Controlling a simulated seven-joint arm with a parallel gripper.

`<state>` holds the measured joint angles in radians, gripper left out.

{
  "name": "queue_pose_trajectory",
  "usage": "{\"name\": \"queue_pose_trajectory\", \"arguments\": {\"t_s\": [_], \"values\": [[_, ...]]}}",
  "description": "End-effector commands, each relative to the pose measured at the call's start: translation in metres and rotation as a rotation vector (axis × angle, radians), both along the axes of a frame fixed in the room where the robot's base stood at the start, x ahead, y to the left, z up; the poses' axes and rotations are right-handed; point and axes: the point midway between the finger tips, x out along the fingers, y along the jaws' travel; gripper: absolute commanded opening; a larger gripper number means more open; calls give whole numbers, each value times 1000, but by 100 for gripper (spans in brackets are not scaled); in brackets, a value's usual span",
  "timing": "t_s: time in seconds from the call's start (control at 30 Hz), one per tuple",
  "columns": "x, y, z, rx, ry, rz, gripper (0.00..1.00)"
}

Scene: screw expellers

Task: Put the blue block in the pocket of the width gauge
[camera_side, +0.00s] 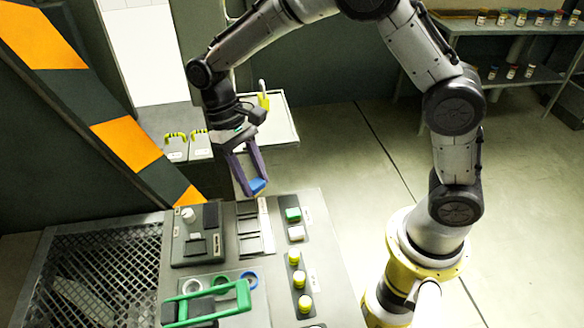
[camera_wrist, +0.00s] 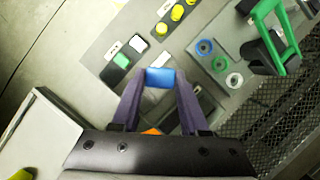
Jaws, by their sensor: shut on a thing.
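My gripper (camera_side: 252,182) has purple fingers and is shut on the blue block (camera_side: 258,186), which sits between the fingertips. In the wrist view the blue block (camera_wrist: 159,78) spans the gap between the two tips. The gripper points down and holds the block above the back part of the grey console. A light plate with several dark slots (camera_side: 252,240) lies just below and in front of the block; it looks like the width gauge, though no label is readable. In the wrist view the fingers partly cover that area.
Right of the slotted plate is a strip with a green button (camera_side: 293,214), a white one and yellow knobs (camera_side: 304,304). A grey device (camera_side: 196,238) stands to the left. A green handle (camera_side: 208,302) rises in front, near coloured rings. A mesh grate (camera_side: 95,270) lies far left.

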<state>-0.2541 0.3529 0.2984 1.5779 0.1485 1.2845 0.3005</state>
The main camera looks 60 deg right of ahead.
Motion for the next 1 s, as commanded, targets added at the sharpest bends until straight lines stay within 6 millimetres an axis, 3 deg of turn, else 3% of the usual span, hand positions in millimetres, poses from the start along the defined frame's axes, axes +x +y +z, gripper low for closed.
{"name": "queue_pose_trajectory", "arguments": {"t_s": [0.2,0.4,0.6,1.0], "values": [[45,64,-10,1,1,-427,0],[88,117,-38,-3,3,-656,0],[98,123,-72,-4,3,-674,0],[95,121,-95,-3,1,-671,0]]}}
